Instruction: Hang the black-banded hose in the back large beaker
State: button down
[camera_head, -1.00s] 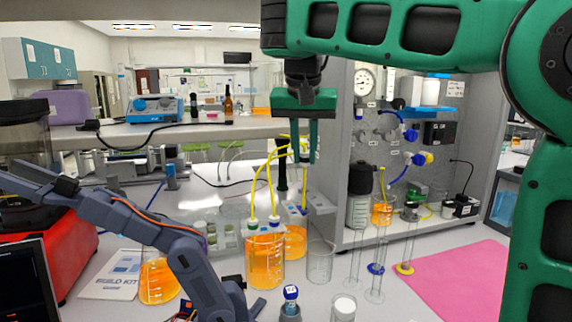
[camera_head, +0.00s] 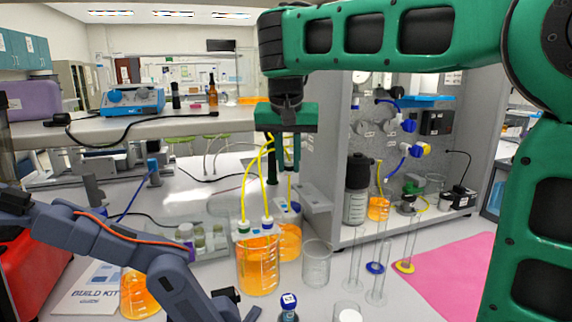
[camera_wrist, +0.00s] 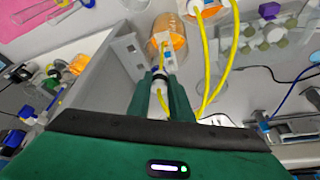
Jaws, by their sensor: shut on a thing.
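My gripper (camera_head: 286,168) is shut on a yellow hose. In the wrist view my gripper (camera_wrist: 160,100) grips its white fitting (camera_wrist: 160,80), with a small dark band there. This hose runs from the jaws toward the back large beaker (camera_head: 290,243), which holds orange liquid and also shows in the wrist view (camera_wrist: 172,40). My gripper is above that beaker. The hose's lower end is partly hidden, so I cannot tell whether it is inside. The front large beaker (camera_head: 258,268) holds orange liquid and two yellow hoses with a green and a blue band.
An empty clear beaker (camera_head: 316,264) stands right of the large beakers. A grey arm (camera_head: 120,245) reaches in at left. A grey rig panel (camera_head: 325,150) with a shelf stands close right of my gripper. Slim cylinders stand in front, beside a pink mat (camera_head: 450,275).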

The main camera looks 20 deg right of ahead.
jog(key=shift+w+a+f, duration=0.1)
jog(key=shift+w+f, duration=0.15)
jog(key=shift+f, duration=5.05)
jog(key=c, duration=1.5)
grip_release()
jog(key=v, duration=1)
jog(key=shift+s+r, duration=0.1)
jog(key=shift+r, duration=0.3)
jog(key=shift+f, duration=0.2)
